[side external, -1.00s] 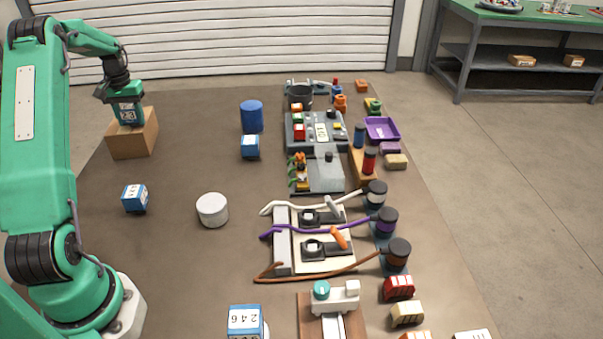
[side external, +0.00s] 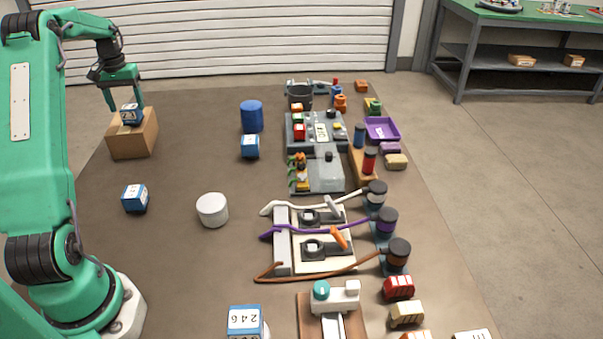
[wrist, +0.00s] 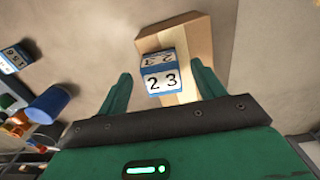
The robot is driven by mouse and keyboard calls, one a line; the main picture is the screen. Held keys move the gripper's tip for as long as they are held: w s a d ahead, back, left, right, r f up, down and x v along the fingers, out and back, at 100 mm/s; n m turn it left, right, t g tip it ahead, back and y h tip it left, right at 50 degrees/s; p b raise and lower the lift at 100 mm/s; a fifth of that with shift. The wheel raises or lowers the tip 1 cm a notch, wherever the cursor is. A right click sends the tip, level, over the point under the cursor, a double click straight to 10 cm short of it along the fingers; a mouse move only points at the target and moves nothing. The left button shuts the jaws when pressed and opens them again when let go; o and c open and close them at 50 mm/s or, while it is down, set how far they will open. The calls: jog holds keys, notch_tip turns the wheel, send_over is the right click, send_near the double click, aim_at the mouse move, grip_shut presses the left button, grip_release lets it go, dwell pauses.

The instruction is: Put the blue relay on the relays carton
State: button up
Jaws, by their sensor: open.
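A blue relay (side external: 131,115) with a white numbered face sits on top of the brown carton (side external: 134,144) at the left. In the wrist view the relay (wrist: 161,80) shows its number face, resting on the carton (wrist: 188,38). My gripper (side external: 123,103) is open just above the relay, and its fingers are apart from it on both sides. The carton's own label is not visible.
Similar blue relays stand on the mat at the left (side external: 135,199), near the blue cylinder (side external: 250,147) and at the front (side external: 245,320). A white cylinder (side external: 212,210) stands mid-mat. Fixtures and cables fill the right side. The mat around the carton is clear.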

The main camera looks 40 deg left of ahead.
aim_at(130, 109)
notch_tip(130, 109, up, 7)
jog(key=shift+r, duration=0.2)
dwell(0.4)
jog(key=w+d+r+m+t, duration=0.1)
jog(key=d+r, duration=0.2)
jog(key=d, duration=0.5)
jog(key=w+d+r+m+y, duration=0.1)
jog(key=d+r+m, duration=0.15)
jog(key=d, duration=0.55)
jog(key=w+d+r+m+t, duration=0.1)
jog(key=d+r, duration=0.2)
jog(key=d, duration=0.5)
jog(key=s+d+f+m+t, duration=0.1)
jog(key=s+d+f+m, duration=0.1)
jog(key=s+d, duration=0.5)
jog(key=s+d+f+m+t+h, duration=0.1)
jog(key=s+d, duration=0.6)
jog(key=d, duration=0.7)
notch_tip(130, 109, down, 3)
jog(key=shift+s+d+r+m+t, duration=0.15)
jog(key=shift+s+m+t, duration=0.15)
jog(key=shift+m+t, duration=0.5)
